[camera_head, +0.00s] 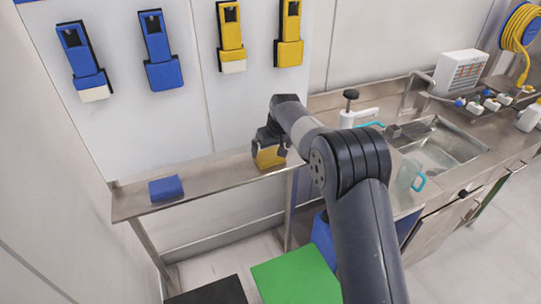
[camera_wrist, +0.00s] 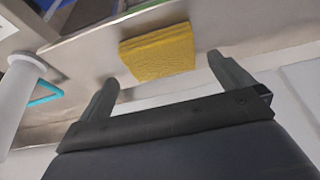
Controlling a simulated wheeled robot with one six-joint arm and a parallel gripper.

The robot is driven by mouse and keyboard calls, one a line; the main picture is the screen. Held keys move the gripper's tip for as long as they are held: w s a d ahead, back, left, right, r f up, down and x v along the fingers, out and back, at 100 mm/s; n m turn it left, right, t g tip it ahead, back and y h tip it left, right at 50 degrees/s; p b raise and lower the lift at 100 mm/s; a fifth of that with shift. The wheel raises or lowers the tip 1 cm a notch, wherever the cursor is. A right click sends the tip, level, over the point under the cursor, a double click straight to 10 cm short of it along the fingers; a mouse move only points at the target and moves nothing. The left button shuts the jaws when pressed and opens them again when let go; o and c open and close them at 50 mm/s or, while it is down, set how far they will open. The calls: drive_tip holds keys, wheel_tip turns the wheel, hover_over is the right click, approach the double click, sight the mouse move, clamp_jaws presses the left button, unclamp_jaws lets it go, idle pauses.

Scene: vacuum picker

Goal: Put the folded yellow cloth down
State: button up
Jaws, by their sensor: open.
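The folded yellow cloth (camera_head: 269,157) lies on the narrow steel shelf (camera_head: 222,175), near its right end. In the wrist view the cloth (camera_wrist: 158,53) rests flat on the shelf, beyond my fingertips. My gripper (camera_head: 268,142) is just above and beside the cloth, and it partly hides the cloth in the head view. In the wrist view my gripper (camera_wrist: 162,75) shows two fingers spread apart with nothing between them. The cloth looks apart from both fingers.
A folded blue cloth (camera_head: 166,188) lies on the shelf's left part. Blue and yellow holders (camera_head: 160,50) hang on the wall above. A white pump bottle (camera_head: 356,117) and a sink (camera_head: 436,148) are to the right. A green lid (camera_head: 297,276) is below. The shelf between the cloths is clear.

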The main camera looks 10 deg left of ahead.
sight(270, 156)
drive_tip(key=b+v, duration=0.1)
drive_tip(key=v, duration=0.6)
drive_tip(key=shift+r, duration=0.15)
drive_tip(key=shift+s, duration=0.1)
drive_tip(key=p+x, duration=0.2)
drive_tip(key=x, duration=1)
drive_tip(key=shift+d+f, duration=0.1)
drive_tip(key=shift+f, duration=0.3)
wheel_tip(270, 156, up, 3)
drive_tip(key=shift+r, duration=0.8)
drive_tip(key=shift+f, duration=0.1)
